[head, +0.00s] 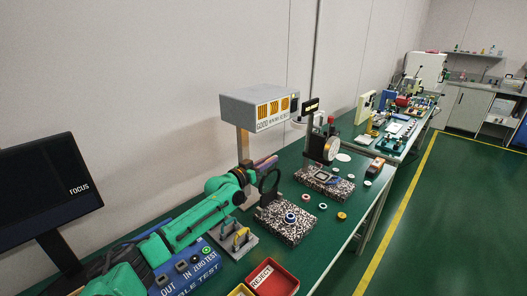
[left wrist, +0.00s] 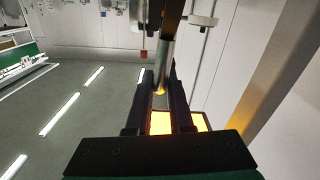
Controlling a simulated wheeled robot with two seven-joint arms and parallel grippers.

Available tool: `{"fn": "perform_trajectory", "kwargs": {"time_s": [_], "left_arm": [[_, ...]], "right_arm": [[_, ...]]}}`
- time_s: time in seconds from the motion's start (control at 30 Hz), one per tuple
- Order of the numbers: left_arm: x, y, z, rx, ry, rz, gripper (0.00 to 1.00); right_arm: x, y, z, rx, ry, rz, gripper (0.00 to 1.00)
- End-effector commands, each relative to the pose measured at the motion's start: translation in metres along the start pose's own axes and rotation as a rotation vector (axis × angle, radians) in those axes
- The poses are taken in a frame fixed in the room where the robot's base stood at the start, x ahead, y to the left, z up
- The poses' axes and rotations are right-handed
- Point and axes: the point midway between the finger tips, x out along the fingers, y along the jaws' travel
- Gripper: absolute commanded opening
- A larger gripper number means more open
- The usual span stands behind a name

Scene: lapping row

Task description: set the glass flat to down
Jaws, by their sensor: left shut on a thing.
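The glass flat (head: 269,181) appears to be the dark ring standing tilted up at the back of a speckled granite block (head: 300,227). A blue-and-white round piece (head: 290,218) sits on that block below it. My left gripper (head: 247,171) is just left of the ring, at the end of my green arm. In the left wrist view its black fingers (left wrist: 160,88) are shut on a grey rod-like handle (left wrist: 166,58). How that handle joins the ring is hidden. My right gripper is not in view.
A lamp box marked GOOD (head: 258,107) stands on a post behind the gripper. A dial gauge stand (head: 330,150) is further right. A red REJECT tray (head: 272,279) and a blue test panel (head: 190,268) lie in front. Several small rings lie on the green bench.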

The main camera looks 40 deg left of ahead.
Motion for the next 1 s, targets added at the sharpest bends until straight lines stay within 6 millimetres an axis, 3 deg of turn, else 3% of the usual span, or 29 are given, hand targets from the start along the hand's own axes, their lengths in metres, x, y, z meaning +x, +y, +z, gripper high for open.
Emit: {"fn": "perform_trajectory", "kwargs": {"time_s": [0.03, 0.1, 0.23, 0.4, 0.67, 1.0], "left_arm": [[0.0, 0.011, -0.007, 0.023, -0.007, 0.002, 0.0], [0.0, 0.022, -0.005, 0.076, -0.007, 0.002, 0.0], [-0.001, 0.044, 0.004, 0.192, -0.006, 0.002, 0.0], [-0.001, 0.073, 0.024, 0.355, -0.004, 0.003, 0.0], [-0.001, 0.11, 0.062, 0.604, -0.001, 0.003, 0.0], [-0.002, 0.147, 0.122, 0.928, 0.002, 0.004, 0.0]], "right_arm": [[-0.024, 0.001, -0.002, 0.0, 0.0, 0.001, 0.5], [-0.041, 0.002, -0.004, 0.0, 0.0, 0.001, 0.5], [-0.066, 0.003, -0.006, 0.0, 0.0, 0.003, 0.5], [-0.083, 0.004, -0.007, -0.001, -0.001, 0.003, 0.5], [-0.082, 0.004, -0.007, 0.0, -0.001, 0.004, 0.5], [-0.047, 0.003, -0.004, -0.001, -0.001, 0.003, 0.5]]}}
